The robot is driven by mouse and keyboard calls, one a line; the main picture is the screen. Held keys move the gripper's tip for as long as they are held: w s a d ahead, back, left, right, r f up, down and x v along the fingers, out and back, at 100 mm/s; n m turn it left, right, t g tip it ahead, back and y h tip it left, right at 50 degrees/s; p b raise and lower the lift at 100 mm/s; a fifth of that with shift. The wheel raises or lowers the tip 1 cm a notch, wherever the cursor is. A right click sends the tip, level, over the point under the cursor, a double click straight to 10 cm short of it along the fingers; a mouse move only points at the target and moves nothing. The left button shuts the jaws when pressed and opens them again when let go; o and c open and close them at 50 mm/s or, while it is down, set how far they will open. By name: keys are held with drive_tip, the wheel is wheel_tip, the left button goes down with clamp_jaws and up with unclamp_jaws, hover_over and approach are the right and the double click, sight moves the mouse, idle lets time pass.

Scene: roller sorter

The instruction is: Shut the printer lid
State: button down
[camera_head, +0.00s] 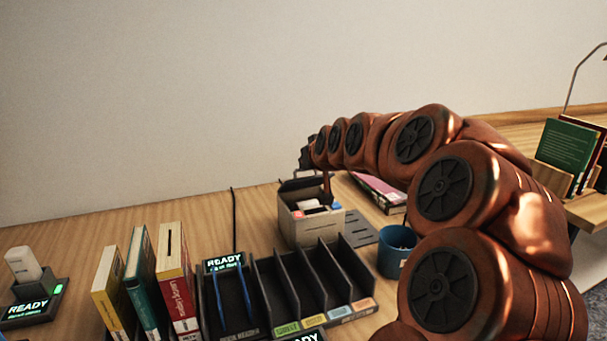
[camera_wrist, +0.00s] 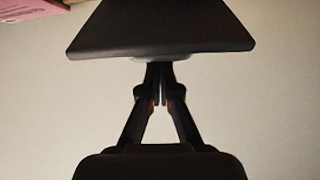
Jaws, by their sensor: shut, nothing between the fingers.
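The printer (camera_head: 312,228) is a beige box standing on the wooden table, behind the black slotted rack. Its dark lid (camera_head: 302,184) stands raised at the back of the box, and the open top shows small white, red and blue items inside. In the wrist view a wide dark panel (camera_wrist: 160,30), which looks like the lid, fills the top middle. My gripper (camera_wrist: 160,78) is shut and empty, its fingertips right at that panel's lower edge; I cannot tell if they touch. In the head view my arm reaches over to just behind the lid, and the fingertips are not clearly seen.
The black slotted rack (camera_head: 268,290) stands in front of the printer. Upright books (camera_head: 175,275) are at left, with a small READY scanner (camera_head: 38,300) beyond them. A blue cup (camera_head: 397,250) and a pink book (camera_head: 380,190) lie right of the printer.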

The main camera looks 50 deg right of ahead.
sight(307, 184)
drive_tip(key=b, duration=0.1)
drive_tip(key=s+f+t+b, duration=0.1)
drive_tip(key=shift+s+a+f+h+b, duration=0.1)
drive_tip(key=shift+a+f+h+b, duration=0.05)
drive_tip(key=shift+a+h+b, duration=0.2)
drive_tip(key=b, duration=0.2)
drive_tip(key=shift+s+a+f+t+b, duration=0.15)
drive_tip(key=shift+s+f+t+b, duration=0.15)
drive_tip(key=shift+s+f, duration=0.1)
drive_tip(key=s+f+b, duration=0.1)
drive_tip(key=b, duration=0.1)
drive_tip(key=s+a+f+b, duration=0.1)
drive_tip(key=b, duration=0.2)
drive_tip(key=shift+f, duration=0.2)
drive_tip(key=shift+s+a+f+b, duration=0.15)
drive_tip(key=shift+a+f+b, duration=0.15)
drive_tip(key=shift+f+b, duration=0.4)
drive_tip(key=shift+f, duration=0.35)
wheel_tip(307, 184, up, 12)
drive_tip(key=shift+d, duration=0.15)
